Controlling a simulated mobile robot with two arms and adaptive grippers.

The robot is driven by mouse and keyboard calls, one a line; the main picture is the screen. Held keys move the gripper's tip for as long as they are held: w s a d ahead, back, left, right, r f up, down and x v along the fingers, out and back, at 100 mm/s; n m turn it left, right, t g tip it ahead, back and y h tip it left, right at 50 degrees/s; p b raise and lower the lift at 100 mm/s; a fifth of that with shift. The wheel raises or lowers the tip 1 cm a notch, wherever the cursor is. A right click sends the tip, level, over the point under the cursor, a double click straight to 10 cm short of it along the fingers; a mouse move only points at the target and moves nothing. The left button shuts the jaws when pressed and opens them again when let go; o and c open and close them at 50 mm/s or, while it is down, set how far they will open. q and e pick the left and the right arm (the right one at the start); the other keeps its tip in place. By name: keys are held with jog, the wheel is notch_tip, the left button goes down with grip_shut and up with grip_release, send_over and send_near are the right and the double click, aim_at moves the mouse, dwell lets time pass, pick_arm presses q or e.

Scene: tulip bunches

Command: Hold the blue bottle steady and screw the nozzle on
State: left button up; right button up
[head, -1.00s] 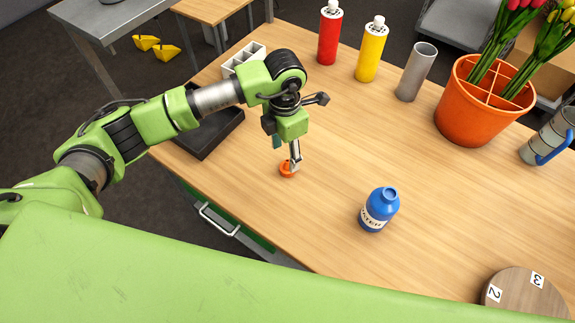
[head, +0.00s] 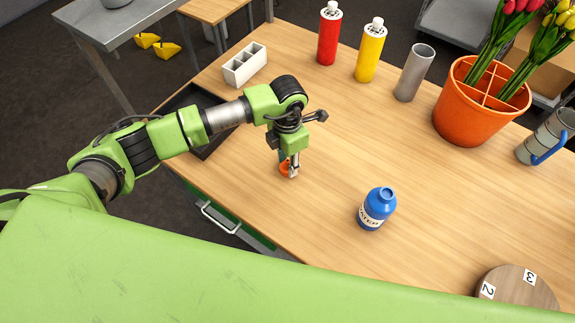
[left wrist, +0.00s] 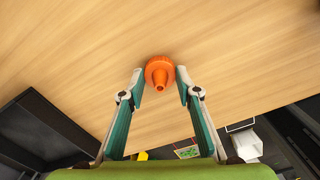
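The blue bottle (head: 377,208) stands upright on the table with an open-looking neck and a white label. The orange nozzle (left wrist: 159,72) stands on the table, its narrow spout toward the left wrist camera. It also shows in the head view (head: 284,168), partly hidden by my left gripper (head: 288,171). In the left wrist view my left gripper (left wrist: 160,78) is open, with one fingertip on each side of the nozzle and a small gap visible on both sides. The bottle is to the right of this gripper in the head view. My right gripper is not in view.
A red bottle (head: 328,35), a yellow bottle (head: 369,52) and a grey cylinder (head: 412,73) stand at the back. An orange pot (head: 466,120) with tulips and a mug (head: 543,140) are at right. A round wooden board (head: 515,292) lies front right. The table's middle is clear.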

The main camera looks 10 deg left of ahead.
pick_arm(q)
jog(key=shift+r, duration=0.15)
jog(key=shift+r, duration=0.25)
notch_tip(320, 180, up, 2)
jog(key=shift+w+r+b, duration=0.1)
jog(key=shift+b, duration=0.25)
jog(key=s+d+r+b, duration=0.3)
jog(key=s+r+b, duration=0.1)
jog(key=s+r, duration=0.6)
jog(key=s, duration=0.3)
jog(key=shift+s+d, duration=0.35)
